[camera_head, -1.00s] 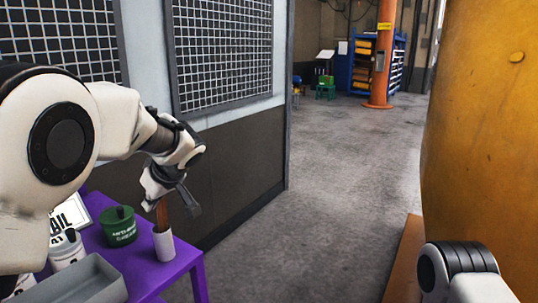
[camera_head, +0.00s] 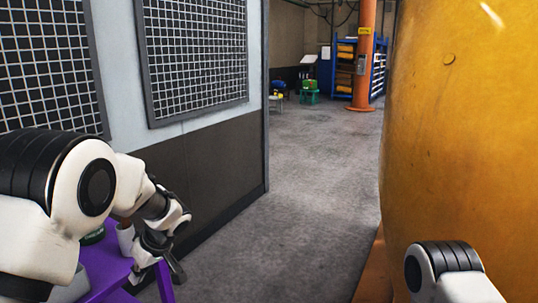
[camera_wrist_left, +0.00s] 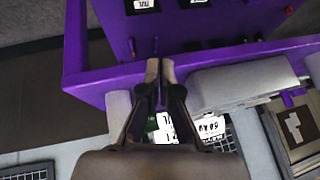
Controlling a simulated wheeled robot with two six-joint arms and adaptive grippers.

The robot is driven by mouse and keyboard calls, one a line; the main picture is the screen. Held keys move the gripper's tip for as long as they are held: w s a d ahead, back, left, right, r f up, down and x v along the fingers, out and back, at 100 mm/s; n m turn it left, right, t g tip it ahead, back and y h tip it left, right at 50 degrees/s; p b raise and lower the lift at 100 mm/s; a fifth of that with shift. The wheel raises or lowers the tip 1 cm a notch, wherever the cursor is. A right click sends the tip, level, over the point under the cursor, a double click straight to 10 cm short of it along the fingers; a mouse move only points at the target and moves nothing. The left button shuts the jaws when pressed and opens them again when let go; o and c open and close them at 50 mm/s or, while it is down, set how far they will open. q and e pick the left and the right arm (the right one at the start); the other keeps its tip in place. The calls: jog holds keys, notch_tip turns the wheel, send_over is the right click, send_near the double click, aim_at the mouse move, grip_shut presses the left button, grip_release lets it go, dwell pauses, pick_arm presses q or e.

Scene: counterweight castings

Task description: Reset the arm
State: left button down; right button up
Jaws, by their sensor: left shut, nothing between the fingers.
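My left gripper (camera_head: 174,268) hangs low beside the right edge of the purple table (camera_head: 104,270), at the lower left of the head view. In the left wrist view its two fingers (camera_wrist_left: 159,72) are together with nothing between them, in front of a purple table bar (camera_wrist_left: 84,80). My left arm bends down from the left edge. Part of my right arm shows at the lower right of the head view, and its gripper is out of frame.
A white cup (camera_head: 126,238) and a partly hidden green tub (camera_head: 94,236) stand on the table, close to my left arm. A large yellow casting (camera_head: 460,130) fills the right. Grey floor (camera_head: 310,170) lies open between.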

pick_arm(q)
jog(key=s+f+g+h, duration=0.2)
jog(key=s+f+g, duration=0.1)
jog(key=s+f, duration=1)
jog(key=s+d+f+m+g+h+p, duration=0.1)
jog(key=s+d+f+m+h, duration=0.1)
jog(key=s+f, duration=0.5)
jog(key=s+d+f+m+h, duration=0.1)
jog(key=s+d+f+m, duration=0.15)
jog(key=s, duration=0.85)
jog(key=s+d+f+m+g+h+p, duration=0.1)
jog(key=s+d+f+h, duration=0.1)
jog(key=s+f, duration=0.5)
jog(key=w+m+t, duration=0.1)
jog(key=w+r+m+t, duration=0.1)
jog(key=m+t, duration=0.1)
jog(key=w+a+r+m+t, duration=0.1)
jog(key=m, duration=0.1)
jog(key=shift+y, duration=0.3)
